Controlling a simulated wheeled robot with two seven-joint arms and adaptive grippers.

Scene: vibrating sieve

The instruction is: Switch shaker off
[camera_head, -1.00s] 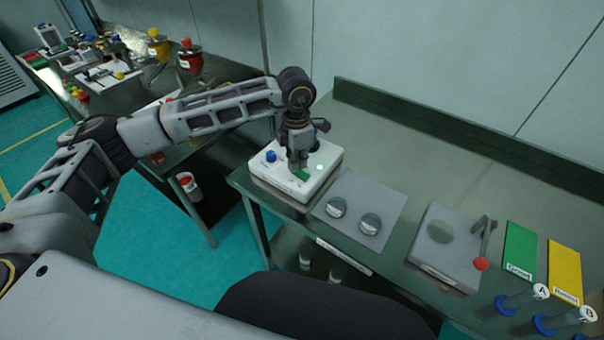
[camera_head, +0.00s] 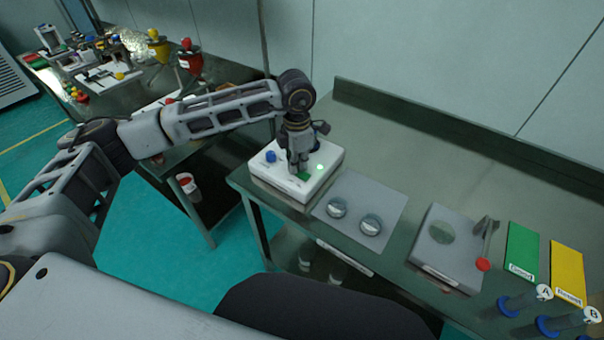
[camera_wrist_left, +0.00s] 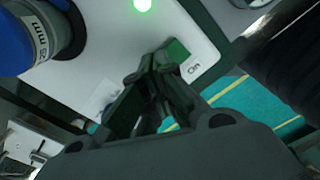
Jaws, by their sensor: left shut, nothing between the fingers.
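A blue part with a "mm" label (camera_wrist_left: 28,40) stands on the shaker in the wrist view. My right gripper is not in view.
A grey mat (camera_head: 386,190) with two round glass dishes lies right of the shaker. Further right are a grey device (camera_head: 455,265) with a red-tipped lever, green and yellow cards (camera_head: 522,250) and blue-based tubes. A cluttered table stands at the back left.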

